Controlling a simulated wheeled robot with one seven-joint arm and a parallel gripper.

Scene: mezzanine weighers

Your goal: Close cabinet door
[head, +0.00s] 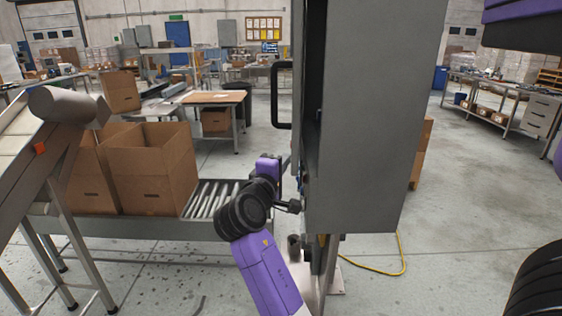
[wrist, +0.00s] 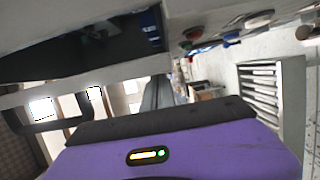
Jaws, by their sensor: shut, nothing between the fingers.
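The grey cabinet (head: 365,125) stands in the centre of the head view. Its door (head: 298,80) is open, seen nearly edge-on at the left, with a black handle (head: 282,95) on its left side. A dark gap shows between door and body. My gripper (head: 275,175) is low at the door's left, below the handle; its fingertips are hard to make out. It looks shut and empty. In the wrist view, the dark cabinet interior (wrist: 85,50) is at upper left and the handle (wrist: 45,127) at left. I cannot tell whether my gripper touches the door.
A roller conveyor (head: 208,198) with open cardboard boxes (head: 152,170) lies to the left. A sloped conveyor (head: 35,130) stands at far left. A yellow cable (head: 375,272) lies on the floor beneath the cabinet. The floor to the right is mostly clear.

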